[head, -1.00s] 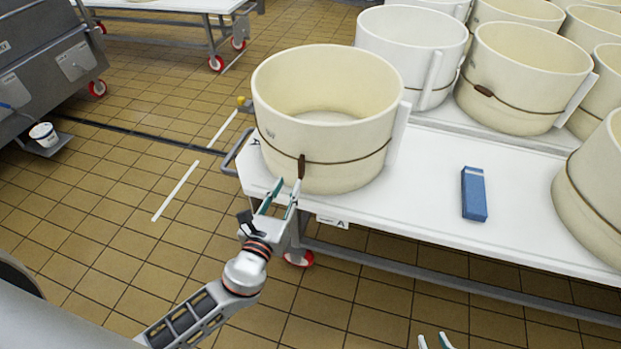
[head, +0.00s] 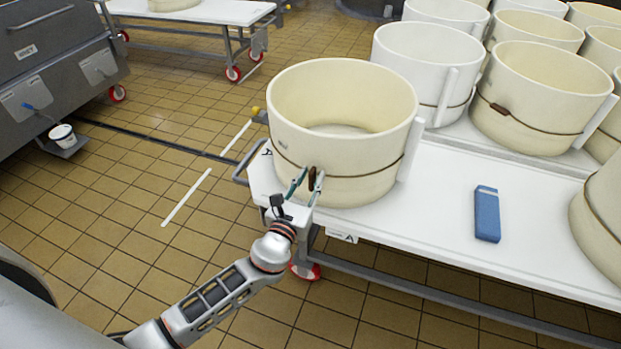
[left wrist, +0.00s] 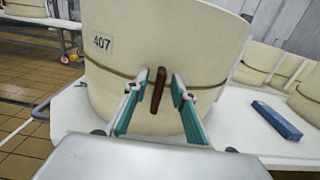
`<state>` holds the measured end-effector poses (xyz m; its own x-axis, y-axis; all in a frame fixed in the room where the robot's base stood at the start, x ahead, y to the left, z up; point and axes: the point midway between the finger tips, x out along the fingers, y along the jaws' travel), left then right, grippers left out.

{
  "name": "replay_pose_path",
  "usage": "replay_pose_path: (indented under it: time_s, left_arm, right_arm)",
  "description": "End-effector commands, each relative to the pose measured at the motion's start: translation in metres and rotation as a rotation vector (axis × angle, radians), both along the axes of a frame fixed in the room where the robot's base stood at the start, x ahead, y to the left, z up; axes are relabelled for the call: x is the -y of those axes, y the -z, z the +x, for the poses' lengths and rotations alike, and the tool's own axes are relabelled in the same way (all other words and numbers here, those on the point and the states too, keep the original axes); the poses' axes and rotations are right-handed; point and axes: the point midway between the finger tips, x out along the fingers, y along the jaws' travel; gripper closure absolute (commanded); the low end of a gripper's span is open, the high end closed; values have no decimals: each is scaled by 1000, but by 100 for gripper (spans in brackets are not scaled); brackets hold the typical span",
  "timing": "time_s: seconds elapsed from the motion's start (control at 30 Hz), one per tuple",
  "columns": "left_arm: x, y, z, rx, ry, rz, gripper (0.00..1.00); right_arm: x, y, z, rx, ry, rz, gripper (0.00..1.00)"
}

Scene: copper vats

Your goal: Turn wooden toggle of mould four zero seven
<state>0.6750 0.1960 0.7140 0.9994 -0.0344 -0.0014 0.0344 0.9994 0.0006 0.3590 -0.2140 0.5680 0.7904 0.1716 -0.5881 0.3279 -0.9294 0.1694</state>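The cream round mould (head: 340,110) stands at the near left end of the white table in the head view. In the left wrist view the mould (left wrist: 165,55) carries the label 407 (left wrist: 102,43). A brown cord runs around it, with a dark brown wooden toggle (left wrist: 157,90) standing nearly upright, leaning slightly. The toggle also shows in the head view (head: 312,178). My left gripper (head: 307,185) is open, with one teal-padded finger on each side of the toggle. A gap shows between toggle and fingers in the left wrist view. My right gripper is out of view.
A blue block (head: 487,214) lies on the white table (head: 430,215) right of the mould. Several more moulds (head: 540,95) stand behind and to the right. Tiled floor is open on the left, with a grey machine (head: 60,70) beyond.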

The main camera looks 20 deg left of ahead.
Motion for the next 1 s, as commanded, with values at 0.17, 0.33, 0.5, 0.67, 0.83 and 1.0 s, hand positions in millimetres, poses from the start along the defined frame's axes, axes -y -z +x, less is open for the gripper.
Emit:
replay_pose_path:
  time_s: [0.17,0.33,0.5,0.67,0.83,1.0]
  left_arm:
    - [0,0,0,0,0,-1,85]
    - [0,0,0,0,0,-1,100]
    - [0,0,0,0,0,-6,100]
    - [-1,1,0,-1,-1,-41,100]
    - [-2,2,-1,-5,-2,-127,100]
    - [-5,4,-1,-11,-2,-264,100]
  right_arm:
    - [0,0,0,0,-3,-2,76]
    - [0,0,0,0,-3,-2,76]
    - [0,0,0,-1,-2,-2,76]
    - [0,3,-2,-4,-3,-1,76]
    - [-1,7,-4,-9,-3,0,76]
    - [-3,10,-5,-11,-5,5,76]
